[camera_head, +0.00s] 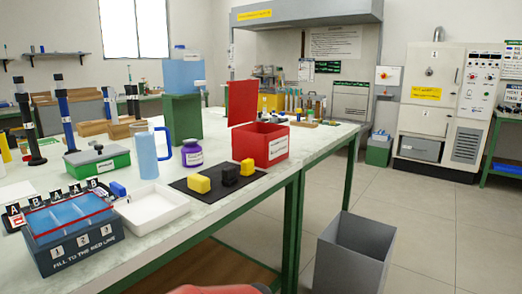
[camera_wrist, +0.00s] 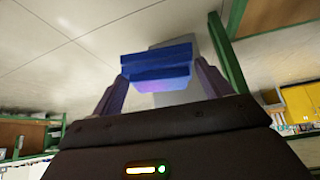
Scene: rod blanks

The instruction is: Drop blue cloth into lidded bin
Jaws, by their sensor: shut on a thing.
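My gripper (camera_wrist: 160,74) shows in the wrist view, with its two fingers closed on a folded blue cloth (camera_wrist: 157,60). The cloth spans the gap between the fingertips and is held clear of any surface. The red bin (camera_head: 272,148) stands on the bench in the head view, with its red lid (camera_head: 242,103) raised upright at the back left. The bin's floor is mostly hidden by its front walls. My gripper and the held cloth do not show in the head view.
A grey open bin (camera_head: 349,262) stands on the floor right of the bench. A black mat (camera_head: 208,193) with yellow and black blocks lies left of the red bin. A purple-labelled jar (camera_head: 192,154), blue jug (camera_head: 146,155) and white tray (camera_head: 152,209) stand further left.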

